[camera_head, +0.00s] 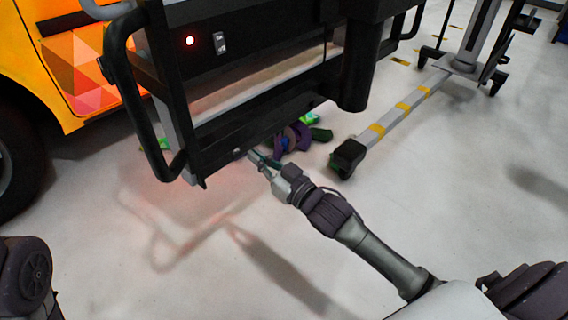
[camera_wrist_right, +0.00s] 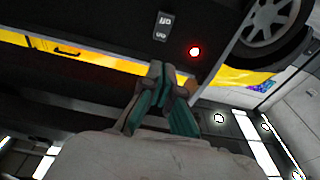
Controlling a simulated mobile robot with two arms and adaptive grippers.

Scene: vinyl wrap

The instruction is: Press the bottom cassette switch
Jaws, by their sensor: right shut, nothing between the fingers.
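A black frame (camera_head: 262,98) hangs beside the orange vehicle in the head view. On its upper panel a small dark switch with pale markings (camera_head: 220,43) sits to the right of a lit red light (camera_head: 190,41). A switch (camera_wrist_right: 162,25) and a red light (camera_wrist_right: 195,51) also show in the right wrist view. A small pale fitting (camera_head: 238,153) is on the frame's lower bar; I cannot tell if it is the bottom switch. My right gripper (camera_head: 254,156) is shut and empty, its tips close to this fitting; contact is unclear. My left gripper is out of view.
The orange vehicle (camera_head: 74,72) with a dark wheel stands at the left. A black handle (camera_head: 119,78) sticks out from the frame's left end. Purple and green items (camera_head: 291,137) lie beyond my right gripper. A wheeled stand (camera_head: 466,62) is at the upper right. Floor in front is clear.

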